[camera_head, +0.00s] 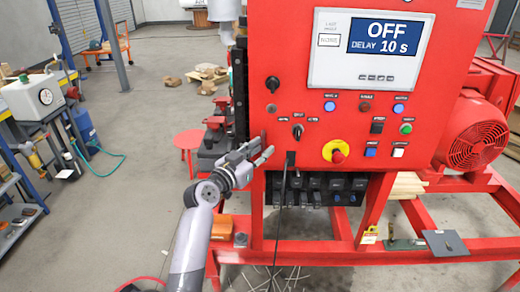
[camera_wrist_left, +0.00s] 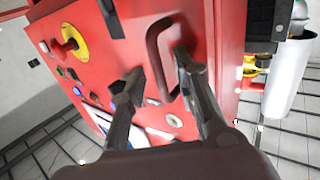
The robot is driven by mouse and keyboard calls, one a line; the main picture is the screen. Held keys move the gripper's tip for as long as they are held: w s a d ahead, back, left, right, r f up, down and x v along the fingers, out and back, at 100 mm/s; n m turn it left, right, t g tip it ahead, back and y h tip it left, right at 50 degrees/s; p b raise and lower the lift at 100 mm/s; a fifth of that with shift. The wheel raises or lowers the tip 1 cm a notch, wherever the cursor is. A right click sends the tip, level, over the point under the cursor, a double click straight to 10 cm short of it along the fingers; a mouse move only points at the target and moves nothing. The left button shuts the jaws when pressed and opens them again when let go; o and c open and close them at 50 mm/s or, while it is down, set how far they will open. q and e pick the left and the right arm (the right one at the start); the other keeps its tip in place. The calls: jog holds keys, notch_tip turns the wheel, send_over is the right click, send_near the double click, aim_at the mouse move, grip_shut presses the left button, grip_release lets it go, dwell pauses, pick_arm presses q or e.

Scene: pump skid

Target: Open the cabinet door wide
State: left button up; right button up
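The red cabinet door (camera_head: 350,110) carries a display, buttons and a yellow-ringed red knob. It looks flush with the cabinet. Its dark red loop handle (camera_wrist_left: 154,58) shows in the left wrist view; in the head view I cannot make it out clearly behind the fingers. My left gripper (camera_head: 267,149) is at the door's lower left edge, and its fingers also show in the left wrist view (camera_wrist_left: 157,72). They are apart, one on each side of the handle's long bar, with no clear contact. My right gripper is not in view.
The red skid frame (camera_head: 340,255) runs below the cabinet, with a red motor (camera_head: 475,135) at right. A black cable (camera_head: 279,215) hangs below the panel. A red stool (camera_head: 188,142) stands left of the cabinet. Floor farther left is mostly clear, up to a workbench (camera_head: 30,110).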

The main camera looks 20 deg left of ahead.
pick_arm(q)
jog(key=shift+c, duration=0.3)
grip_shut()
dwell(0.6)
